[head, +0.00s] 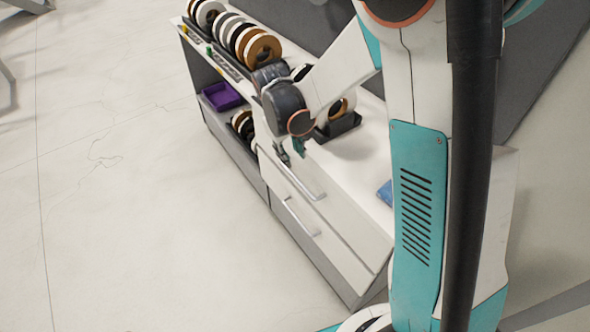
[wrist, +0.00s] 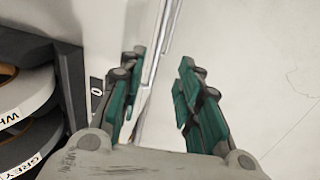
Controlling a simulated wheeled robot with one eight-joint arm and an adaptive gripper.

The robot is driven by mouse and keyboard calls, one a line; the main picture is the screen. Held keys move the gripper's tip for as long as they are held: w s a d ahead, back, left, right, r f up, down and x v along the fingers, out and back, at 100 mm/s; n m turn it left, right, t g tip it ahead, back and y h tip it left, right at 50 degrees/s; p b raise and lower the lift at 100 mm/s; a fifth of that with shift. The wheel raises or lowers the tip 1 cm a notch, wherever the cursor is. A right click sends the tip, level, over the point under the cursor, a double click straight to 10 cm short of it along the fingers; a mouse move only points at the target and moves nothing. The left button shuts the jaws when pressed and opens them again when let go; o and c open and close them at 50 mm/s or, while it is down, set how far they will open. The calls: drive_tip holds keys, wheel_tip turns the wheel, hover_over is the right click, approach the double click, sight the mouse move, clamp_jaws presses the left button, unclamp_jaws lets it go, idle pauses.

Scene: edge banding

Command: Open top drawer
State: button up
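The white top drawer (head: 335,226) is in the upper front of the cabinet in the head view and looks shut. Its pale bar handle (head: 300,182) runs along the front. My gripper (head: 291,153) is at the far end of this handle, partly hidden by my arm. In the wrist view, my gripper (wrist: 162,58) has its two teal fingers apart. A thin pale bar, seemingly the handle (wrist: 162,42), runs through the gap, closer to the left finger. I cannot tell whether a finger touches it.
A lower drawer handle (head: 302,217) sits below. A blue item (head: 386,193) lies on top. The floor (head: 150,220) in front is clear.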

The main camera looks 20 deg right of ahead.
sight(299, 182)
drive_tip(key=f+b, duration=0.1)
drive_tip(key=f, duration=0.3)
drive_tip(key=d+f+b, duration=0.1)
drive_tip(key=f+b, duration=0.1)
drive_tip(key=f, duration=0.3)
drive_tip(key=d+f+b, duration=0.1)
drive_tip(key=f+b, duration=0.1)
drive_tip(key=f, duration=0.2)
drive_tip(key=shift+w+d+f, duration=0.2)
drive_tip(key=shift+w+f, duration=0.15)
clamp_jaws()
